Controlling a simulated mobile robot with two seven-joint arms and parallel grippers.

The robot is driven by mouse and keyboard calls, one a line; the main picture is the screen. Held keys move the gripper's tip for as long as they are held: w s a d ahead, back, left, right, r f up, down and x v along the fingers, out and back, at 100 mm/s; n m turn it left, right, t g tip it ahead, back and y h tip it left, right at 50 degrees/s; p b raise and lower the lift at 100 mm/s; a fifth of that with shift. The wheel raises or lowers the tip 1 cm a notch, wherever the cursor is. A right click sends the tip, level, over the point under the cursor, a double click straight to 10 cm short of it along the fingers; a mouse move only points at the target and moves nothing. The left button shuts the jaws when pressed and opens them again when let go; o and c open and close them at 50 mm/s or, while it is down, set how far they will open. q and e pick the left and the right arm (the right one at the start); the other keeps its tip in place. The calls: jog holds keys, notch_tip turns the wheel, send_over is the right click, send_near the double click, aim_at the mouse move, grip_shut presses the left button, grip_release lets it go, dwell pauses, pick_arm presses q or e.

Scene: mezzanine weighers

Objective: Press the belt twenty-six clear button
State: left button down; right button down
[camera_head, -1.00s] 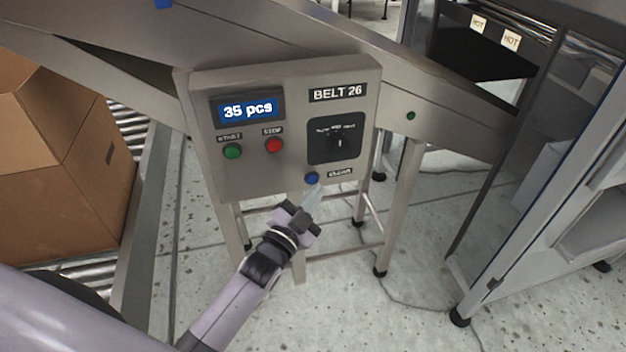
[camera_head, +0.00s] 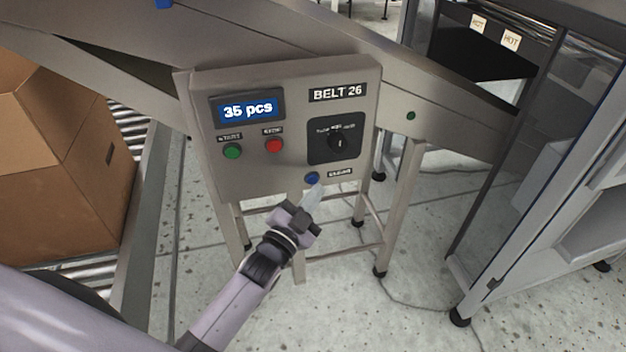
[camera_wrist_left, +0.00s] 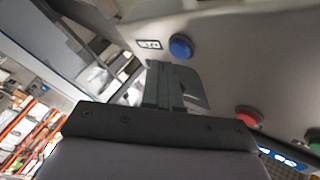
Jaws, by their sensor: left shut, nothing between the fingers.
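The BELT 26 control box (camera_head: 240,182) is grey, with a blue clear button (camera_head: 312,178) low on its face beside a small label. In the head view my left gripper (camera_head: 317,190) is shut and empty, its fingertips just below the blue button. In the left wrist view the shut fingers (camera_wrist_left: 172,68) point toward the panel, and the blue button (camera_wrist_left: 180,46) shows just beyond the tips. I cannot tell whether the tips touch it. The display (camera_head: 248,110) reads 35 pcs. My right gripper is not in view.
A green button (camera_head: 233,151), a red button (camera_head: 273,146) and a black rotary switch (camera_head: 338,143) share the panel. A cardboard box (camera_head: 60,190) sits on rollers at the left. A machine with a clear door (camera_head: 500,180) stands at the right.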

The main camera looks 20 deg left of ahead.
pick_arm(q)
jog(key=shift+w+a, duration=0.1)
jog(key=shift+w, duration=0.05)
jog(key=shift+w+a, duration=0.15)
jog(key=shift+w, duration=0.05)
jog(key=shift+w+a, duration=0.25)
jog(key=shift+w, duration=0.1)
dwell(0.9)
dwell(0.3)
jog(key=shift+s+d, duration=0.5)
jog(key=shift+s, duration=0.2)
